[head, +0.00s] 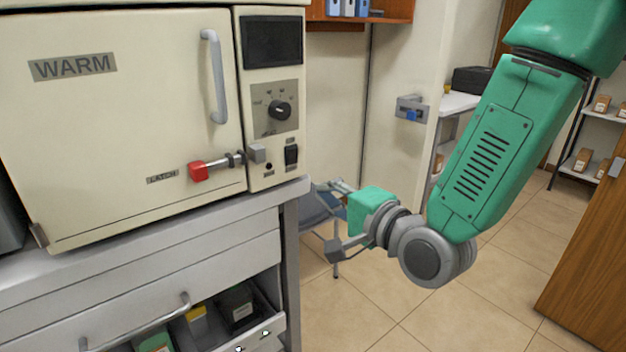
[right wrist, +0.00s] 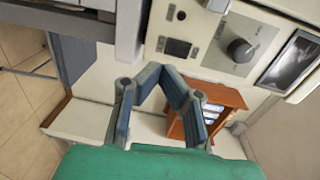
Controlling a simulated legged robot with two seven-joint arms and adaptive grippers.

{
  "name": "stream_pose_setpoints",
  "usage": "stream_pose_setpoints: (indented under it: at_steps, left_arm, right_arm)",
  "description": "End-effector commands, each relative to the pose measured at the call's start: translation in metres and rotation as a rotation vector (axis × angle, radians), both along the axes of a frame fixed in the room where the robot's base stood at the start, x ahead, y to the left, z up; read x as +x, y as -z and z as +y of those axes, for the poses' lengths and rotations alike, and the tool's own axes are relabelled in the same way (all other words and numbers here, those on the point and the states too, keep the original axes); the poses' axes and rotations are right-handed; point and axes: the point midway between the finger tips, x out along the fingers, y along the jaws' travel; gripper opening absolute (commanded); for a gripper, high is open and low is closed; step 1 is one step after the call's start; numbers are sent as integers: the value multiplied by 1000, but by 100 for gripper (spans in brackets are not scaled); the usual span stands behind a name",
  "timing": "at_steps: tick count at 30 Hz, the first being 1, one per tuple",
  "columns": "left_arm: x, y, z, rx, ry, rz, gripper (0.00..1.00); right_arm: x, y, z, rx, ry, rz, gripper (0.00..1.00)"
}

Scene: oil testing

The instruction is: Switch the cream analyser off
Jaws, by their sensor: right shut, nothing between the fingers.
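The cream analyser (head: 130,130) fills the left of the head view, its door marked WARM and shut. Its narrow right-hand panel has a dark screen (head: 272,41), a black knob (head: 280,110) and, low down, a black rocker switch (head: 291,154) beside a small round button (head: 269,167). In the right wrist view the panel shows turned, with the rocker switch (right wrist: 177,48) and the knob (right wrist: 240,50) beyond the fingers. My right gripper (head: 335,187) is shut and empty, to the right of and below the panel, apart from it. My left gripper is out of view.
A red-tipped door latch (head: 199,171) and a pale door handle (head: 215,75) stick out from the analyser's front. Below, an open drawer (head: 270,335) holds boxes. A blue chair (head: 320,212) stands behind my right gripper. The tiled floor is clear in the middle.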

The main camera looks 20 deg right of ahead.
Motion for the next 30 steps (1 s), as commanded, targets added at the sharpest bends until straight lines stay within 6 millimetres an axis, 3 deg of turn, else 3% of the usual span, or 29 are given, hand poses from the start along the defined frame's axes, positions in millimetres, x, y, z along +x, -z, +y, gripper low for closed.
stream_pose_setpoints:
  at_steps: [3, 9, 25, 28, 30]
  left_arm:
    - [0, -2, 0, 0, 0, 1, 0]
    - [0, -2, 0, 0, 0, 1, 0]
    - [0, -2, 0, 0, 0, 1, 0]
    - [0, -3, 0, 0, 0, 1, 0]
    - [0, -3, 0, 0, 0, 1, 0]
  right_arm:
    - [-18, 3, -8, 3, 1, 4, 0]
    - [-33, 6, -13, 1, 0, 4, 0]
    - [-35, 7, -13, -4, 0, 4, 0]
    - [-37, 23, -15, -56, -1, 36, 0]
    - [-43, 51, -16, -149, -10, 91, 0]
